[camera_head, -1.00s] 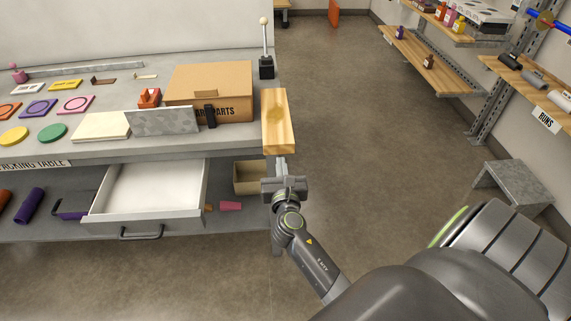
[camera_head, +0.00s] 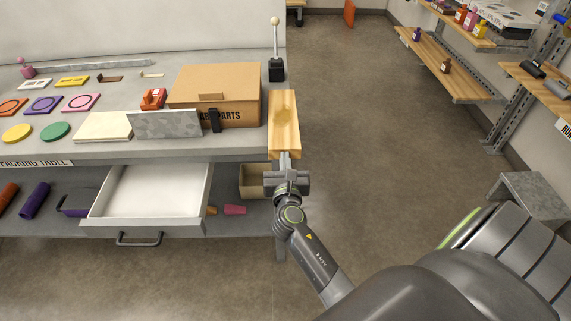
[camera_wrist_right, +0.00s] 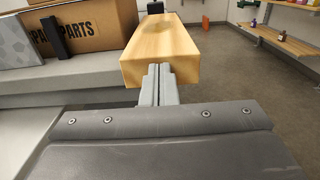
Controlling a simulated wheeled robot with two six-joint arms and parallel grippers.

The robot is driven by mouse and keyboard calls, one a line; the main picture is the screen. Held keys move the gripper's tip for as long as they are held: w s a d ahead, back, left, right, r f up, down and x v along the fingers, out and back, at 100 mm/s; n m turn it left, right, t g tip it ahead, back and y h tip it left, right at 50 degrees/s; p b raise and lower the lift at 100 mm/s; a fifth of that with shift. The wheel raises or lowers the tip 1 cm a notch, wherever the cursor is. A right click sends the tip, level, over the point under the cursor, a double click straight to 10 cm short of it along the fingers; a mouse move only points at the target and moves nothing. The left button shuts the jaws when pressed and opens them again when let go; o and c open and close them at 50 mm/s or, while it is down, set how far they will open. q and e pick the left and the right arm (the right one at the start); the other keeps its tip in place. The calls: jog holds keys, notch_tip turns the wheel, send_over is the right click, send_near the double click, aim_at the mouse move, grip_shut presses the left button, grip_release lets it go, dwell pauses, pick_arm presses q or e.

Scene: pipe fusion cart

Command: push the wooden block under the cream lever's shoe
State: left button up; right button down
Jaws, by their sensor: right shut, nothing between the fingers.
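The wooden block (camera_head: 285,122) is a long pale block along the right end of the table, lying lengthwise toward the cream lever. The cream lever (camera_head: 275,40) has a cream knob and a thin upright rod on a black base, just beyond the block's far end. I cannot make out its shoe. My right gripper (camera_head: 287,158) is shut and empty, its fingertips at the block's near end. In the right wrist view the fingertips (camera_wrist_right: 158,80) meet or nearly meet the end face of the block (camera_wrist_right: 162,48). My left gripper is out of view.
A cardboard parts box (camera_head: 215,92) stands close left of the block, with a black upright piece and a grey plate (camera_head: 165,124) in front. An open white drawer (camera_head: 150,192) juts out below. Open floor lies right of the table.

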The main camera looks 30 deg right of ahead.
aim_at(285, 145)
jog(key=x, duration=0.6)
jog(key=shift+w+d, duration=0.2)
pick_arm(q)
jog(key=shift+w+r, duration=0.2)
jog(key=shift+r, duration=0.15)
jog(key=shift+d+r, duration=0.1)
pick_arm(e)
jog(key=shift+s, duration=0.1)
